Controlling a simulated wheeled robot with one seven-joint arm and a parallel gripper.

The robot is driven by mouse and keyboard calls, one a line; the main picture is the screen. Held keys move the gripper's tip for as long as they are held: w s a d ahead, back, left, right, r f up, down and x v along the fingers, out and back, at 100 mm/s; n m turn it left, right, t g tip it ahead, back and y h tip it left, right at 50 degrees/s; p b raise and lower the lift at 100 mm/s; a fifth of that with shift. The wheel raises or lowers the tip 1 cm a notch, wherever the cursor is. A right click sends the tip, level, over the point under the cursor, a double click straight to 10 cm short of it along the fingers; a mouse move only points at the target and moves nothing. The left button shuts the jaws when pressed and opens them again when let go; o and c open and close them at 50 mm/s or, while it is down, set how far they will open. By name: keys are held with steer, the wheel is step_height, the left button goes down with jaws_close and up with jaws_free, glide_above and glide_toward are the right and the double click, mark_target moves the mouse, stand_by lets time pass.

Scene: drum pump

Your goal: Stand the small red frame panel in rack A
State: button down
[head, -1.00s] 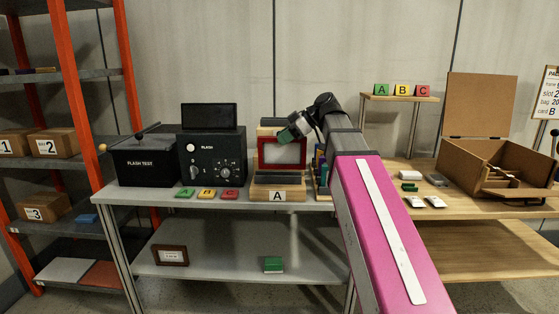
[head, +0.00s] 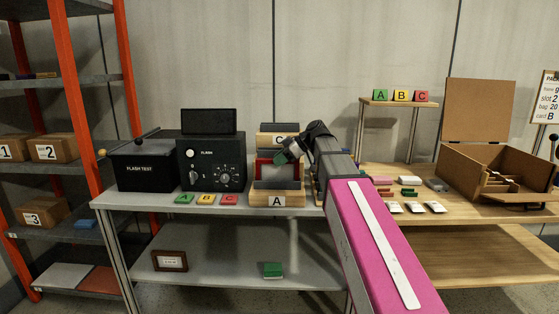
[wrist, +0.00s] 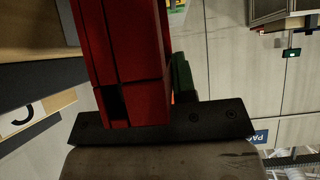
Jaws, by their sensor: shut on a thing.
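The red frame panel (head: 263,171) stands upright at rack A (head: 261,201), low behind its front label block. I cannot tell whether its lower edge rests in the slot. My gripper (head: 287,157) is shut on the panel's upper right part. My arm comes in from the right. In the wrist view the red frame panel (wrist: 125,60) fills the middle, against my gripper's dark finger bar (wrist: 165,120). The other finger is hidden.
Behind rack A stands a wooden rack marked C (head: 265,140). The black flash unit (head: 211,163) and letter cards (head: 206,199) lie to the left.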

steer(key=c, duration=0.9)
jaws_free()
steer(key=shift+f, duration=0.1)
steer(key=shift+d+r, duration=0.25)
steer(key=shift+r, duration=0.1)
steer(key=v, duration=1.1)
steer(key=shift+d+r, duration=0.15)
